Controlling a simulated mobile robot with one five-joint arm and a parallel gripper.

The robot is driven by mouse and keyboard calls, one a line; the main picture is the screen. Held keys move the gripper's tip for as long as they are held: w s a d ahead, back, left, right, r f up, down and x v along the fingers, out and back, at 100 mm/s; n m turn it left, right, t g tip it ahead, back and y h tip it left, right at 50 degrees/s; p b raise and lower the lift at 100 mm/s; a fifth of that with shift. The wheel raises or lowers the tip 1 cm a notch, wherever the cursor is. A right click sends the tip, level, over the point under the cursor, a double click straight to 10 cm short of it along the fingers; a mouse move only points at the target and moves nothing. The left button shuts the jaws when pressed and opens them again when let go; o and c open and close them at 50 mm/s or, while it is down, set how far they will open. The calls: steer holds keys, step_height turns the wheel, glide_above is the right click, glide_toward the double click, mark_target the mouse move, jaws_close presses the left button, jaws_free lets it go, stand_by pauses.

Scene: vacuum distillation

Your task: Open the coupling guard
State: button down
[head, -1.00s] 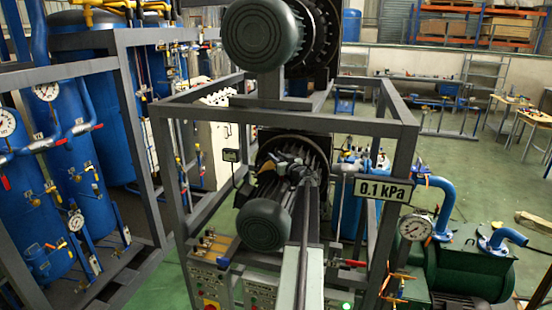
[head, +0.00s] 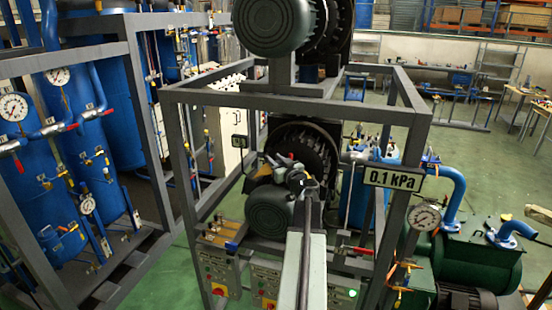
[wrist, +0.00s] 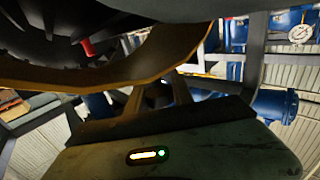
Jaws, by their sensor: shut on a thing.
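My gripper (head: 290,172) is at the lower machine inside the grey frame, above and right of the round ribbed motor end (head: 268,212). In the wrist view my gripper (wrist: 160,92) reaches up to a curved ochre-brown band (wrist: 168,55), which I take to be the coupling guard's edge. The jaws are shut on it; the exact contact is in shadow. In the head view a dark bolted ring (head: 318,147) stands behind my gripper. My arm hides part of the machine, and the guard's outline cannot be told apart there.
Grey frame bars (head: 290,100) surround the machine. A second motor (head: 272,25) sits above. A "0.1 kPa" sign (head: 393,179) and a pressure gauge (head: 424,217) are at right. Control boxes (head: 218,270) stand below.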

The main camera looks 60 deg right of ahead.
stand_by(0.3)
steer(key=c, duration=1.1)
jaws_free()
steer(key=shift+s, duration=0.1)
steer(key=v, duration=0.8)
steer(key=shift+f, duration=0.1)
